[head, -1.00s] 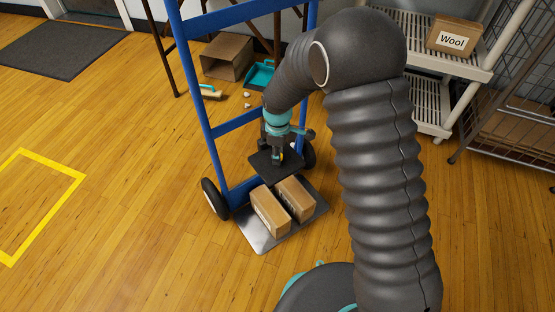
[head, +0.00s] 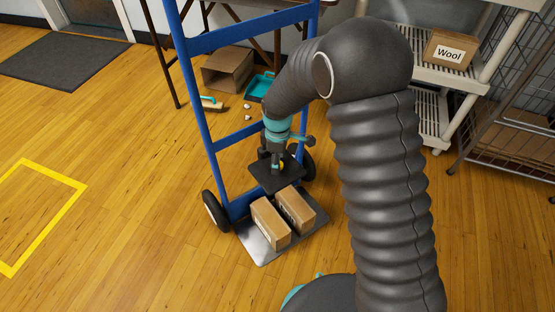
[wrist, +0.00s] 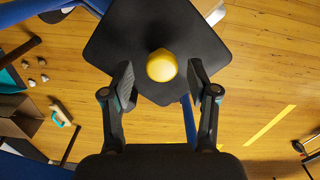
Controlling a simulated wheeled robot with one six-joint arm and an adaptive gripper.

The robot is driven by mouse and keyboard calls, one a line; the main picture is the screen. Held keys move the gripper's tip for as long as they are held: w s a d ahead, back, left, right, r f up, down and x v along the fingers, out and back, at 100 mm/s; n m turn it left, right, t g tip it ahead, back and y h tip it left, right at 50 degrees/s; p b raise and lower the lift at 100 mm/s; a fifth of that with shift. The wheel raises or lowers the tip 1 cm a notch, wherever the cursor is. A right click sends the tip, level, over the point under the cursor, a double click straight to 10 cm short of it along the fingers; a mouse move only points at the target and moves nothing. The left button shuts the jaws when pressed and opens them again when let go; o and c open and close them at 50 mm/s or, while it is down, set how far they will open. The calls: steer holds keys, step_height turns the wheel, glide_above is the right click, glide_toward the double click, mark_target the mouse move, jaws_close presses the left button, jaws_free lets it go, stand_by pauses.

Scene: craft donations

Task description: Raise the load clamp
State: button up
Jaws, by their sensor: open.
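The load clamp is a dark flat plate (head: 276,176) with a yellow knob, on the blue hand truck (head: 215,137), above and behind two cardboard boxes (head: 269,222) on its metal toe plate. In the wrist view the clamp plate (wrist: 115,38) fills the upper middle, with the round yellow knob (wrist: 161,65) standing out from it. My gripper (wrist: 160,75) is open, one finger on each side of the knob, with gaps visible on both sides. In the head view my gripper (head: 277,160) is just over the plate and partly hides the knob.
A white shelf with a Wool box (head: 450,49) stands at the right, beside a wire rack (head: 500,90). An open cardboard box (head: 227,70), teal dustpan (head: 260,87) and brush (head: 210,104) lie behind the truck. The floor at the left is clear, with a yellow outline (head: 60,178).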

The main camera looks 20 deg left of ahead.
step_height(320, 180, up, 12)
stand_by(0.6)
stand_by(0.4)
steer(key=s+d+r+m+t, duration=0.2)
steer(key=s+d+r+m, duration=0.3)
steer(key=d, duration=0.5)
steer(key=s+d+r+m+t, duration=0.1)
steer(key=s+d+r+m, duration=0.5)
steer(key=s+d, duration=0.3)
steer(key=s+d+r+m+t, duration=0.2)
steer(key=s+d+r+m, duration=0.3)
steer(key=d, duration=0.7)
steer(key=shift+s+d+r+m+t, duration=0.2)
steer(key=shift+s+r+m+t, duration=0.15)
steer(key=shift+s+m, duration=1.1)
